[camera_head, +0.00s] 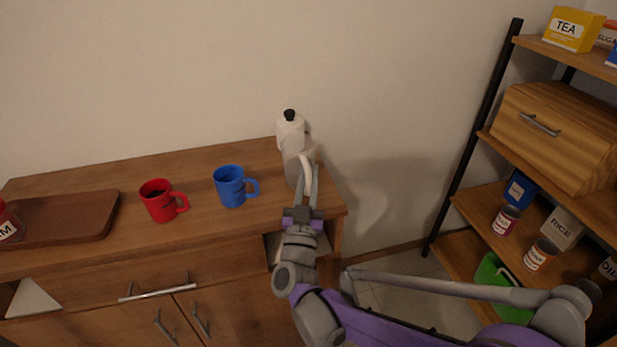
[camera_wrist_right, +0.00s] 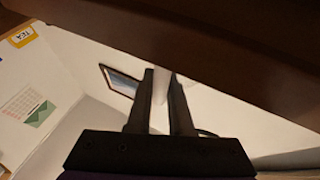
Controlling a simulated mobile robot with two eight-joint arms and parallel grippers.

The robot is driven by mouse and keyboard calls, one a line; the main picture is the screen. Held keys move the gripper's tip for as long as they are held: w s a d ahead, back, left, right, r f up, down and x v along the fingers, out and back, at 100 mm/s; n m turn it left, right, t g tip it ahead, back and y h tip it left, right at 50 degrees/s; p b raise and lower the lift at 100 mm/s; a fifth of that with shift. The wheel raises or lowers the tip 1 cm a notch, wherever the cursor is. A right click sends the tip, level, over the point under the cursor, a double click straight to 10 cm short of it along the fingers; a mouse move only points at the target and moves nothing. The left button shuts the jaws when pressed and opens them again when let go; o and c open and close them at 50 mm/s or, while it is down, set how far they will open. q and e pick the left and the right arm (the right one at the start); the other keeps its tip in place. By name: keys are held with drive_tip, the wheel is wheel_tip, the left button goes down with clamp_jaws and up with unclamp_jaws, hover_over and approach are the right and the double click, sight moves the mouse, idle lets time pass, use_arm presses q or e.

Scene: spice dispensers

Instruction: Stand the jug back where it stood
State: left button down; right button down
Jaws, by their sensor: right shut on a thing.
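The jug (camera_head: 291,138) is pale white and grey with a black knob on top. In the head view it is near the right end of the wooden cabinet top, close to the wall. It looks roughly upright; I cannot tell whether its base touches the wood. Its white handle faces my right gripper (camera_head: 309,185), which is shut on it. My arm hides part of the jug's lower side. In the right wrist view the two fingers (camera_wrist_right: 161,88) close on a pale piece, with the rest of the jug not clear. My left gripper is not in view.
A blue mug (camera_head: 230,188) and a red mug (camera_head: 158,202) stand left of the jug. A wooden tray (camera_head: 95,230) lies farther left on the cabinet top (camera_head: 200,163). A shelf rack (camera_head: 468,150) with several packages stands at the right, beyond a floor gap.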

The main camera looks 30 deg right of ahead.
drive_tip(key=shift+f, duration=0.15)
drive_tip(key=c, duration=0.8)
unclamp_jaws()
drive_tip(key=shift+r, duration=0.25)
drive_tip(key=v, duration=1.2)
drive_tip(key=shift+f, duration=0.15)
